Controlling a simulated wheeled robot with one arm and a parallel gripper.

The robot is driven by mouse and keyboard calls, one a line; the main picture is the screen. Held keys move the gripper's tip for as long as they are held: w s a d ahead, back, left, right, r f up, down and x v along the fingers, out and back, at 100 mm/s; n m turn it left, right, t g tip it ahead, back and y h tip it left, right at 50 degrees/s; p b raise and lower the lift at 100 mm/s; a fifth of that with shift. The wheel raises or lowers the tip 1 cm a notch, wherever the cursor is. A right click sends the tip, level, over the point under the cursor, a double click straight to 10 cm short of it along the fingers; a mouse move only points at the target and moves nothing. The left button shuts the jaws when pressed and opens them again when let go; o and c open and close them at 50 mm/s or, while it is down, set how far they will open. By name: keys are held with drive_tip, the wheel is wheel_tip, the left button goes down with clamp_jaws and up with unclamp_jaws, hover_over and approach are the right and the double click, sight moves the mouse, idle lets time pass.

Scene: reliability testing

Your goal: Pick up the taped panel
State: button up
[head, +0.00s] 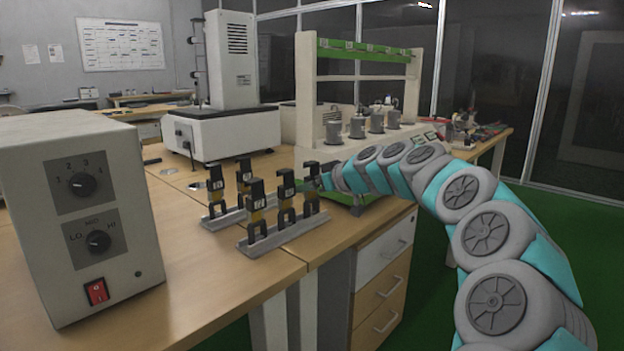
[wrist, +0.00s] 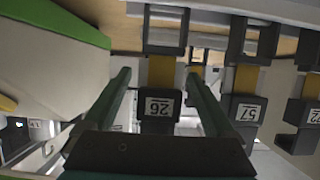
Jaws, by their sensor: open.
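Several upright black pieces with yellow bands and white labels stand in two metal rails on the bench; I cannot tell which one is meant by the taped panel. The rightmost piece (head: 311,178) of the front rail stands beside my gripper (head: 322,182). In the wrist view, a black piece with a yellow band and an upside-down label reading 26 (wrist: 160,108) lies between the two fingers of my gripper (wrist: 159,76). The fingers are open, with a visible gap on each side. A neighbouring piece labelled 57 (wrist: 243,105) is just to the right.
The front rail (head: 282,235) and rear rail (head: 228,217) sit close together. A control box (head: 85,215) stands at the left. A white machine (head: 225,130) and a rack with grey pots (head: 377,123) stand behind. Bare wood (head: 215,270) lies in front of the rails.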

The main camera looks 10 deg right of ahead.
clamp_jaws()
idle(0.7)
